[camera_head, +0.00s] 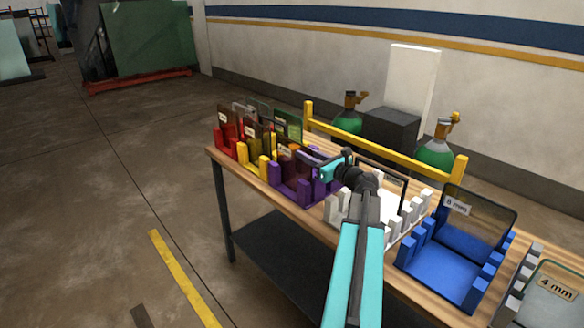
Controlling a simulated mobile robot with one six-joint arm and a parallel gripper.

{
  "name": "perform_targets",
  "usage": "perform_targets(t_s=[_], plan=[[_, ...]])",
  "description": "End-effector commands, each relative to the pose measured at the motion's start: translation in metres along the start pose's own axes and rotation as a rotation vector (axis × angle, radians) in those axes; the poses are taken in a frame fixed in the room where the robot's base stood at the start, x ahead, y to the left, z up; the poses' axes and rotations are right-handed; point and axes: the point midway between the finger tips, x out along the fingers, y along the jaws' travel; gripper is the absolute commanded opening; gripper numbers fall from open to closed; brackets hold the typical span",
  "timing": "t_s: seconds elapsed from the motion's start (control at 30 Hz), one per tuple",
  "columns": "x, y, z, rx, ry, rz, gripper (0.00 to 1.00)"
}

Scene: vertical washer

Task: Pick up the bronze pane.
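A brownish pane (288,153) with a small white label stands upright in the purple rack (287,188) on the workbench. It looks bronze, but other panes here are also brown-tinted. My arm reaches in from the front, and my gripper (308,157) is at the right side of this pane, above the purple rack. The gripper is small and partly hidden by my wrist; I cannot tell whether it touches the pane or whether its fingers are open.
Yellow (250,158) and red (226,143) racks with panes stand to the left. A white rack (393,222), a blue rack (437,266) with an "8 mm" pane (482,216), and a "4 mm" pane (556,293) lie right. A yellow rail (385,143) and gas cylinders (437,155) stand behind.

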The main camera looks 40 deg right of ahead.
Motion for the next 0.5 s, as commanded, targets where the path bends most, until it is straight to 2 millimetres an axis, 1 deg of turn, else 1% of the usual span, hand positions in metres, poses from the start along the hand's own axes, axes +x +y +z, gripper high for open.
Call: perform_targets(t_s=[0.03, 0.2, 0.5], plan=[[0.007, 0.0, 0.001, 0.0, 0.0, 0.002, 0.25], [0.017, 0.0, 0.001, 0.0, 0.0, 0.0, 0.25], [0.017, 0.0, 0.0, 0.0, 0.0, -0.001, 0.25]])
